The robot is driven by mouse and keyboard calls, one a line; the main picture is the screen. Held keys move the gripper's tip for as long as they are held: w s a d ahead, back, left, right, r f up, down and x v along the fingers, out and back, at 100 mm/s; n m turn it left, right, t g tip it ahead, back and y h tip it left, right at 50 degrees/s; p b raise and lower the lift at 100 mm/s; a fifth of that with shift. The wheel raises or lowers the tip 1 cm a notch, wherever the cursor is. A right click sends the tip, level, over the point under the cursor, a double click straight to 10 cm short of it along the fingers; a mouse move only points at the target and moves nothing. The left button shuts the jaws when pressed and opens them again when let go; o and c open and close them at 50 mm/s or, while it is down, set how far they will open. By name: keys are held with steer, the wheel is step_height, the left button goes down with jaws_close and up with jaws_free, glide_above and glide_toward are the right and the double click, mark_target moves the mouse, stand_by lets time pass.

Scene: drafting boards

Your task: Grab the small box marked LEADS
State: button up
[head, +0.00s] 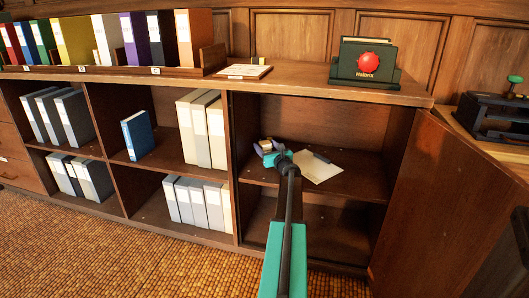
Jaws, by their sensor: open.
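A small tan and white box-like thing (265,144) sits on the middle shelf of the open cabinet bay, towards its left side. No marking on it is readable, so I cannot tell whether it says LEADS. My gripper (268,151) is open and reaches into this bay, right at the small thing. Its dark fingers seem to lie on either side of it. I cannot tell whether they touch it. My gripper and wrist hide part of the thing and the shelf around it.
White paper (316,167) with a dark item (321,158) lies on the shelf to the right. The cabinet door (440,205) stands open at the right.

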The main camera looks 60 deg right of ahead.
mark_target(266, 143)
stand_by(0.5)
steer(key=c, duration=1.2)
steer(key=shift+r, duration=0.1)
steer(key=shift+r+p, duration=0.65)
steer(key=shift+r, duration=0.2)
steer(key=shift+r+p, duration=0.55)
steer(key=shift+r, duration=0.3)
steer(key=p+v, duration=0.1)
steer(key=v, duration=0.3)
steer(key=d+r+p+v, duration=0.1)
steer(key=v, duration=0.4)
steer(key=s+p+v, duration=0.1)
steer(key=p+v, duration=0.1)
steer(key=v, duration=0.3)
steer(key=shift+s+d+r, duration=0.1)
steer(key=shift+d+r, duration=0.05)
steer(key=shift+d, duration=0.15)
steer(key=shift+v, duration=0.9)
steer(key=shift+d, duration=0.15)
